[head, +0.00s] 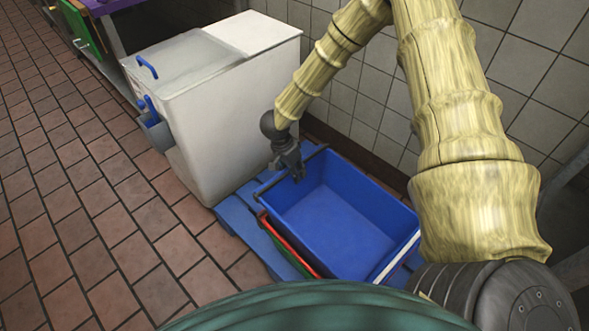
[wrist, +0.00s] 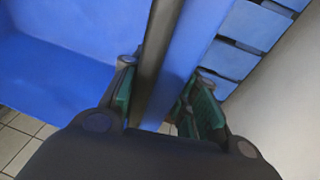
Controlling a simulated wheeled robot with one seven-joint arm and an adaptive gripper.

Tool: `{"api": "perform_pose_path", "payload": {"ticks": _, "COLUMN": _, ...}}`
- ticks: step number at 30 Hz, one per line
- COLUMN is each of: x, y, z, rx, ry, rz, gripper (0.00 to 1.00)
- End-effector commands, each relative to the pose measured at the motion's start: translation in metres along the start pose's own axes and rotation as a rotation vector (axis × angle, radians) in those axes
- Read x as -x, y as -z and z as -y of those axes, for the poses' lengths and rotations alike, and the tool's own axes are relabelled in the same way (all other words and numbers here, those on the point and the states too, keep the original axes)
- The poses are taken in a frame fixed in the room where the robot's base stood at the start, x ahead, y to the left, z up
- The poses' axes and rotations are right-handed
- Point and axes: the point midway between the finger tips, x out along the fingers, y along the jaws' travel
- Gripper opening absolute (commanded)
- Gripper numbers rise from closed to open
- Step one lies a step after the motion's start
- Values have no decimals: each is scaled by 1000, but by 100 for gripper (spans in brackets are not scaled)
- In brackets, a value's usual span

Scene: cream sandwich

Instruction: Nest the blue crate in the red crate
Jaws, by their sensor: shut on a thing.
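The blue crate (head: 335,215) is open-topped and looks empty, with a dark bar along its far-left end and a white bar at its near-right end. My gripper (head: 297,172) is shut on that far-left end. In the wrist view its green-padded fingers (wrist: 160,98) straddle the dark bar and the blue crate's wall (wrist: 190,50). The red crate (head: 277,238) shows only as a strip along the blue crate's lower-left side. The rest of it is hidden, so I cannot tell whether the blue crate sits inside it or above it.
A blue slatted pallet (head: 237,214) lies under the crates. A white bin (head: 225,110) with a blue scoop (head: 150,106) stands close on the left. A green strip (head: 297,263) shows beside the red crate. A tiled wall (head: 365,100) is behind; open brick floor (head: 70,200) lies left.

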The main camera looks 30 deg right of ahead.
Motion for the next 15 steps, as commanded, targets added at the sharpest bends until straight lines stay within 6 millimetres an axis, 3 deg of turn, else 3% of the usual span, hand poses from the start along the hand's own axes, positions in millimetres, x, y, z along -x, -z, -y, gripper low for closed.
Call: {"api": "perform_pose_path", "payload": {"ticks": 15, "x": -26, "y": -6, "z": 4, "rx": 1, "ry": 0, "rz": 0, "gripper": 0}}
